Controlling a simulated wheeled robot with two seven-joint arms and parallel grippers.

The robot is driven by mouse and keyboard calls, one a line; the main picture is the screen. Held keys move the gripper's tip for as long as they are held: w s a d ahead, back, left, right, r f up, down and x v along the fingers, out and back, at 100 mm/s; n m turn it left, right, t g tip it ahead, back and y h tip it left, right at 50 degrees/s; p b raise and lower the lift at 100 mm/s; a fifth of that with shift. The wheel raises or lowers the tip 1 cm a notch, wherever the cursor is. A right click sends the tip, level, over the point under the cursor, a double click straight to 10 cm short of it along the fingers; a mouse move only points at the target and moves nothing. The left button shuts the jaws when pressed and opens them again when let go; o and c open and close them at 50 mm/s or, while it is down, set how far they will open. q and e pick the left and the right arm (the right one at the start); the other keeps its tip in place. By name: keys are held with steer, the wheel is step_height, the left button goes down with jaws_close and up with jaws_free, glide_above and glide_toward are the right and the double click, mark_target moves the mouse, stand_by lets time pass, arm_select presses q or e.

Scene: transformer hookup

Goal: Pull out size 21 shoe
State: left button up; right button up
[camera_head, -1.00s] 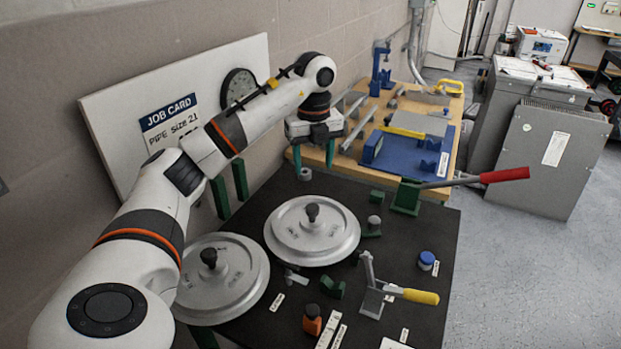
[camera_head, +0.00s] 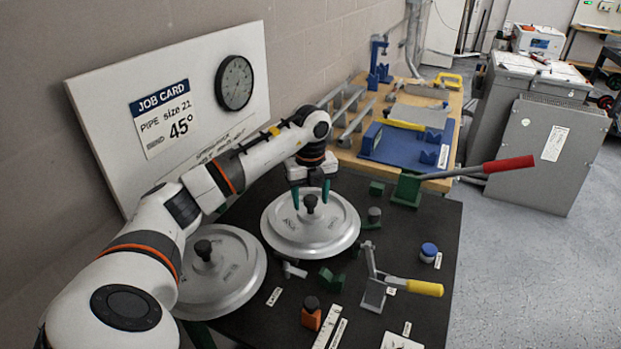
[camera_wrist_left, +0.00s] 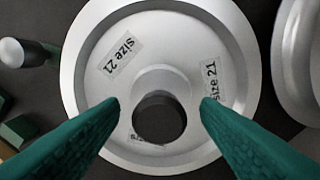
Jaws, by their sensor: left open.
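The size 21 shoe is a round silver disc (camera_head: 335,232) with a dark knob (camera_head: 310,203) at its centre, lying on the black table. In the left wrist view, labels on the disc (camera_wrist_left: 190,35) read "size 21". My left gripper (camera_head: 311,200) is open above the disc, its green fingers pointing down on either side of the knob. In the left wrist view the dark knob (camera_wrist_left: 159,117) lies between the open fingertips, and I see no contact. My right gripper does not show.
A second silver disc (camera_head: 238,275) with a knob stands close at the near left; its label is unreadable here. A yellow-handled lever tool (camera_head: 375,290), a blue-capped jar (camera_head: 428,252) and a red-handled lever (camera_head: 508,165) stand to the right. A job card board (camera_head: 190,60) leans on the wall.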

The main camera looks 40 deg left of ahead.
arm_select(q)
steer(key=shift+f, duration=0.9)
jaws_close()
steer(key=c, duration=0.8)
jaws_free()
steer(key=shift+r, duration=0.2)
jaws_close()
